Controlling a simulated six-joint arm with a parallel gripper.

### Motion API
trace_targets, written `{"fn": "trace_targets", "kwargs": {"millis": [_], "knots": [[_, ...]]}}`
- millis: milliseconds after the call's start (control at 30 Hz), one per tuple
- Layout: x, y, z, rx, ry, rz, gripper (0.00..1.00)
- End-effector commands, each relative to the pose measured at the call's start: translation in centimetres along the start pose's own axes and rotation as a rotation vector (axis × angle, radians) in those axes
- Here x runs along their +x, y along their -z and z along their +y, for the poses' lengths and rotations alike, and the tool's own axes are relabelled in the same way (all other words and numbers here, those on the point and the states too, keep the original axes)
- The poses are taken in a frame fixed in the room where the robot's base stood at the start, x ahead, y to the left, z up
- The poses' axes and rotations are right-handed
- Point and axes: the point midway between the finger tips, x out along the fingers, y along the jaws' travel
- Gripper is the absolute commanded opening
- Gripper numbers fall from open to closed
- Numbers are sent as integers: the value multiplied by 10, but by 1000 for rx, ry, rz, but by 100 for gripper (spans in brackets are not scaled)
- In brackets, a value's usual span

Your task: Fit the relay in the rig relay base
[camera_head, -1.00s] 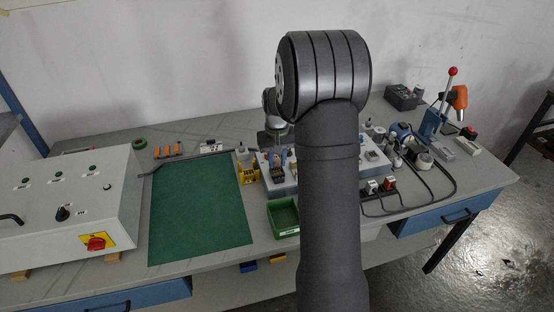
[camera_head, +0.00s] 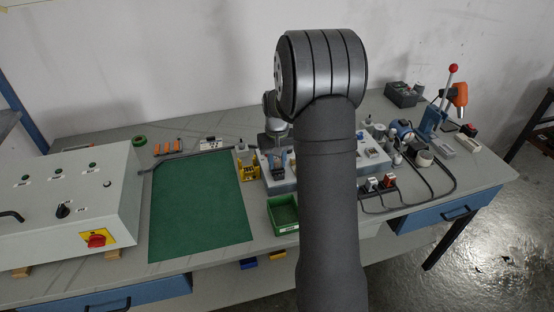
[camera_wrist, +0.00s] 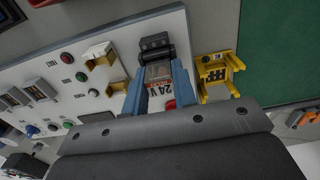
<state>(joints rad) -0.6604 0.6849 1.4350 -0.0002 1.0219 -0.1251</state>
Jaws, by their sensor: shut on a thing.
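My gripper (camera_wrist: 158,88) has blue fingers shut on the relay (camera_wrist: 160,78), a small clear-topped block with a "24 V" label. The black relay base (camera_wrist: 155,45) is on the pale rig panel (camera_wrist: 65,60), just beyond the relay's far end in the wrist view. The relay's far end overlaps the base in the picture; I cannot tell whether its pins are in the base. In the head view my gripper (camera_head: 277,158) points down over the left part of the rig (camera_head: 370,160); my arm hides the rig's middle.
A yellow holder (camera_wrist: 217,74) stands close beside the gripper; it also shows in the head view (camera_head: 248,170). A green bin (camera_head: 283,215) is in front of the rig. The panel carries lamps, buttons and connectors. The green mat (camera_head: 200,210) is clear.

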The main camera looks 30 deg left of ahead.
Motion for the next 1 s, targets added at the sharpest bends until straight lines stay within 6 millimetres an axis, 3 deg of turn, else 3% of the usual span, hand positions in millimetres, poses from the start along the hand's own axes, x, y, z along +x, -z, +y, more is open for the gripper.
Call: {"fn": "trace_targets", "kwargs": {"millis": [233, 267, 400, 767, 1000], "knots": [[2, 0, 0, 0, 0, -1, 3], [2, 0, 0, 0, 0, -1, 27], [2, 0, 0, 0, 1, -1, 50], [0, -1, -2, -1, 3, -3, 50], [-38, 1, 0, 0, 0, 5, 50]]}}
